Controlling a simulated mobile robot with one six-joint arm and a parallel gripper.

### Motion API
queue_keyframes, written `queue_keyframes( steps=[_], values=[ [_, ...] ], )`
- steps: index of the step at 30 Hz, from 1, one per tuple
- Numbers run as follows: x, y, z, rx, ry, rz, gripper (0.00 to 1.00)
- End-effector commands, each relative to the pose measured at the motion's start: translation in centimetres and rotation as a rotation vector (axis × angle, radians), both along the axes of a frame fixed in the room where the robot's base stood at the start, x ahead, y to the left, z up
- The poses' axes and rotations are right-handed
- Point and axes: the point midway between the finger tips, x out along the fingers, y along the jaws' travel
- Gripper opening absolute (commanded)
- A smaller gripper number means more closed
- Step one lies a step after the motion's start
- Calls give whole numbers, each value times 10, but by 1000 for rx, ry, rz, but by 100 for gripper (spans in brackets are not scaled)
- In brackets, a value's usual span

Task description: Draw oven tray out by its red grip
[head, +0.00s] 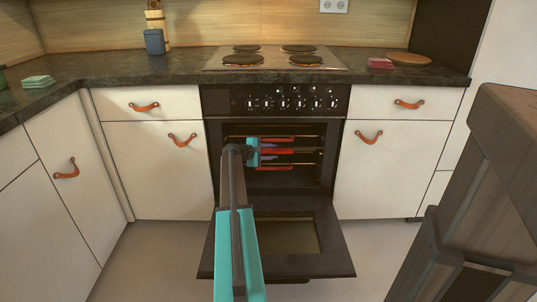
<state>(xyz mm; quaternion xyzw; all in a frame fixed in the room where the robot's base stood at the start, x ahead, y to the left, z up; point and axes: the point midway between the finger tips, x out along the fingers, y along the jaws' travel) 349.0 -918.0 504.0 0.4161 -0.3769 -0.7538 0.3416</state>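The oven (212,172) is built in under the hob, and its door (325,240) is folded down flat. Inside, red bars show at several heights: an upper one (296,138), a middle one (284,151) and a lower one (272,168). My arm reaches over the open door from the front. My gripper (270,151) is at the oven opening, at the height of the middle red bar and overlapping its left part in the picture. The fingers are small and partly hidden by my wrist, so I cannot tell whether they are open or shut on the bar.
White cupboards with leather pulls flank the oven. The worktop (160,66) holds a hob (274,58), a blue container (155,42), green cloths (37,81), a pink block (380,63) and a round board (408,58). Floor is clear left of the door (150,260).

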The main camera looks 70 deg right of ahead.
Motion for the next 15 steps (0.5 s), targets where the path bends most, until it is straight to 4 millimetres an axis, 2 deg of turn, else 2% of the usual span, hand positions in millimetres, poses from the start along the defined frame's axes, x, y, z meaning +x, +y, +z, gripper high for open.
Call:
queue_keyframes(
  steps=[9,11,15],
  values=[
    [-1,-1,-1,0,0,0,33],
    [-1,-1,-1,0,0,0,24],
    [-1,-1,-1,0,0,0,1]
  ],
)
